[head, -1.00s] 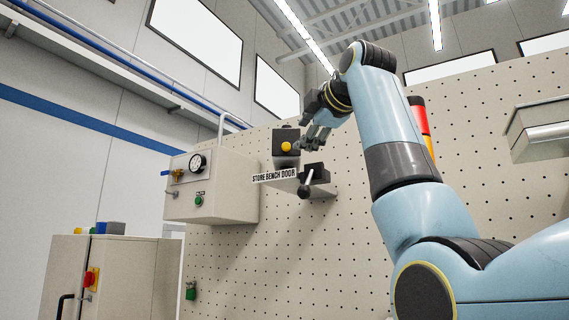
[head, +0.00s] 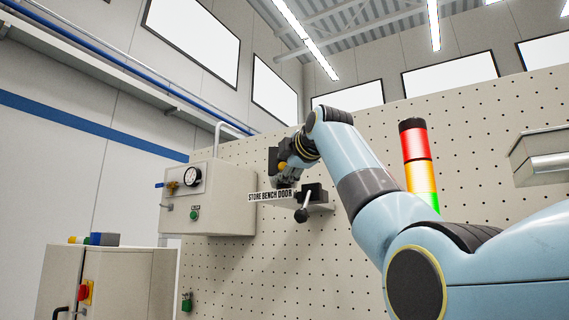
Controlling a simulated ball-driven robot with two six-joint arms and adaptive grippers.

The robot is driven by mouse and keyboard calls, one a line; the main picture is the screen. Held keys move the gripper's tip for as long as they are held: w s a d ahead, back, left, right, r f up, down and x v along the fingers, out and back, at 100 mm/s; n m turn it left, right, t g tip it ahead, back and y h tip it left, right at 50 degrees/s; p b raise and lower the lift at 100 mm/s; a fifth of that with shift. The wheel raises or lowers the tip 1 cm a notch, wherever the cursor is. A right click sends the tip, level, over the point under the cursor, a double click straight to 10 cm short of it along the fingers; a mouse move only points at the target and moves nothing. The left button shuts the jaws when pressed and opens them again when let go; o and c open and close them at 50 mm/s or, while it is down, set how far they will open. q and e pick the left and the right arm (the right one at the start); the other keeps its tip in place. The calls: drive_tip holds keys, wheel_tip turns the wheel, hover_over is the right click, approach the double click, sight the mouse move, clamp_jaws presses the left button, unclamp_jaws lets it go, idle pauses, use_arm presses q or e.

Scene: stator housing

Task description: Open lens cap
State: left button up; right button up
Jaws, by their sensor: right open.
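No part can be clearly told as a lens cap. The gripper hides the block's right side. My left gripper is not in view.
A grey box with a gauge (head: 193,177) stands to the left. A red, amber and green stack light (head: 418,160) rises behind my right arm. A cabinet (head: 110,285) is at lower left.

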drive_tip(key=shift+w, duration=0.1)
clamp_jaws()
drive_tip(key=shift+d+r, duration=0.1)
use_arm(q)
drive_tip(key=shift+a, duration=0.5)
